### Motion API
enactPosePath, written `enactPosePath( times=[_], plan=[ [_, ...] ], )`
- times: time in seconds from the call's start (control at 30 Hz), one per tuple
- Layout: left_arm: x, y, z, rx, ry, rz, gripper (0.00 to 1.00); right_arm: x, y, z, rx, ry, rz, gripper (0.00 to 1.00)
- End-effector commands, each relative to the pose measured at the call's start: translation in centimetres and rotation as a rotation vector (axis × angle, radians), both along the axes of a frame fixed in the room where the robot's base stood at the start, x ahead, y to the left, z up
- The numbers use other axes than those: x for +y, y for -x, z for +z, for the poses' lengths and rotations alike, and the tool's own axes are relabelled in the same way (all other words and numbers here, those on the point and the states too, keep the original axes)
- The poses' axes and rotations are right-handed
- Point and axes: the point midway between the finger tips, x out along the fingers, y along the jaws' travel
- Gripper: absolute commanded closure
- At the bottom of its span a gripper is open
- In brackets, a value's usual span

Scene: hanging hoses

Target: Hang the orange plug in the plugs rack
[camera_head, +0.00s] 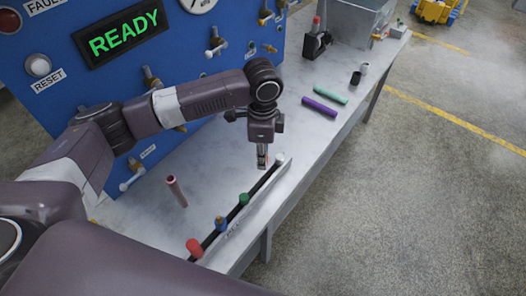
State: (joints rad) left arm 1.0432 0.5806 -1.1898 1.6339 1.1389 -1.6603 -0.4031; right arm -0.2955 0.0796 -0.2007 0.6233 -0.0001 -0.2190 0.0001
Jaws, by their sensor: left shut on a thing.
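The plugs rack (260,187) is a long dark strip with a pale front plate, set along the table's front edge. It holds a red-orange plug (194,247) at the near end, a blue plug (221,223), a green plug (244,199) and a white plug (280,158) at the far end. My left gripper (262,160) points down at the rack's far part, just left of the white plug. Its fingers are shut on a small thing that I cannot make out. I cannot tell whether it touches the rack. My right gripper is out of view.
Purple (319,109) and green (331,94) cylinders lie farther back, near a black-and-white item (359,74). A blue panel (180,45) with knobs borders the table behind my left arm.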

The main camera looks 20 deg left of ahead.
Motion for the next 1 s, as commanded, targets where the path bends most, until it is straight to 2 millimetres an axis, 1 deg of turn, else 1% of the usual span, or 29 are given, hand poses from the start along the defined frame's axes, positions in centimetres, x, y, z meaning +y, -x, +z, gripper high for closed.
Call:
enactPosePath(
  times=[0.1, 0.5, 0.67, 0.77, 0.8, 1.0],
  plan=[
    [0.0, -0.2, -0.2, 0.000, -0.003, -0.040, 1.00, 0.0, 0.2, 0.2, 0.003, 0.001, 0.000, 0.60],
    [0.0, -0.2, -0.2, 0.001, -0.004, -0.045, 1.00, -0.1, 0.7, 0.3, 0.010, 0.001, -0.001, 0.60],
    [0.0, -0.2, -0.1, 0.001, -0.004, -0.044, 1.00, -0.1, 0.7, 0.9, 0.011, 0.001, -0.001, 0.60],
    [0.1, -0.2, 0.0, 0.000, -0.005, -0.044, 1.00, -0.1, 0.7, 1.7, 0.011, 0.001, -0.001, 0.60],
    [0.1, -0.2, -0.7, 0.000, -0.005, -0.044, 1.00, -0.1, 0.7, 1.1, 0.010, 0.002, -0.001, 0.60],
    [0.0, -0.2, -2.8, 0.001, -0.004, -0.045, 1.00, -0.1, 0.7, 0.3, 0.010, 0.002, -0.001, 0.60]
  ],
)
